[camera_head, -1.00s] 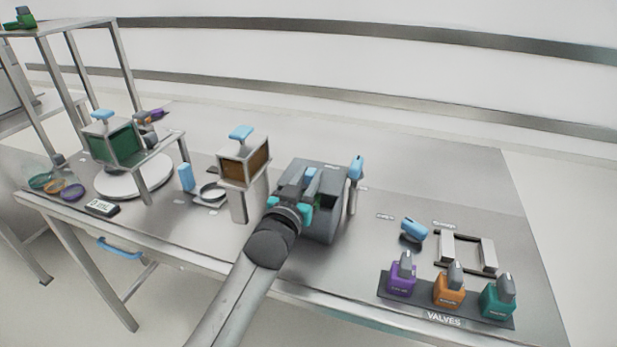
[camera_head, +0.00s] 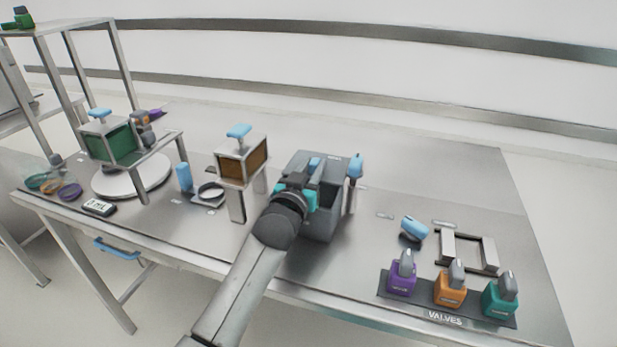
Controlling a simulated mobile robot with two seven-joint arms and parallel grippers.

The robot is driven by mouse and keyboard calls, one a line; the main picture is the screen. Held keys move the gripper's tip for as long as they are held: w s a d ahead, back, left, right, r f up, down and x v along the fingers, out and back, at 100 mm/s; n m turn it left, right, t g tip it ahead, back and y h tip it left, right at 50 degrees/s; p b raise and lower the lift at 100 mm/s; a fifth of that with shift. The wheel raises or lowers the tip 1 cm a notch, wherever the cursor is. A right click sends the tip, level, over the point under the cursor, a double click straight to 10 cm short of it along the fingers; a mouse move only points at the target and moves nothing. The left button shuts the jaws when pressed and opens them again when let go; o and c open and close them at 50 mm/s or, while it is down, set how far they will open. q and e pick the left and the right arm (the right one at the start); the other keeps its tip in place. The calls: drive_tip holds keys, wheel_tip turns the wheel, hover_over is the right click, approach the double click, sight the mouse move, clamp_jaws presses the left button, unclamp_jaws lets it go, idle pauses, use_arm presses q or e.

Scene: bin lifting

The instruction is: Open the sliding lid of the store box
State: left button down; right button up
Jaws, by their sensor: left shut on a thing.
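The store box (camera_head: 324,222) is a grey box near the middle of the table. A light blue handle piece (camera_head: 315,163) shows at its top, just beyond my gripper. My left gripper (camera_head: 295,192), with teal fingertips, reaches over the box's near left side. It is shut at the lid handle, but the wrist and fingers hide most of the grip. A dark recess shows in the box top to the right of the fingers. How far the lid stands open cannot be told. My right gripper is not in view.
A stand with a brown-fronted bin (camera_head: 240,165) is close on the left. A blue-topped post (camera_head: 355,168) stands against the box's right side. Valves in purple (camera_head: 402,279), orange (camera_head: 450,291) and teal (camera_head: 500,299) sit front right. The table behind the box is clear.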

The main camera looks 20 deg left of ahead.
use_arm(q)
drive_tip(key=shift+w+f, duration=0.1)
drive_tip(key=shift+w, duration=0.6)
drive_tip(key=c, duration=0.9)
unclamp_jaws()
drive_tip(key=shift+o, duration=1.3)
drive_tip(key=shift+s, duration=0.2)
drive_tip(key=s+p, duration=0.2)
drive_tip(key=s, duration=1.3)
drive_tip(key=shift+a+p, duration=0.2)
drive_tip(key=shift+p, duration=0.2)
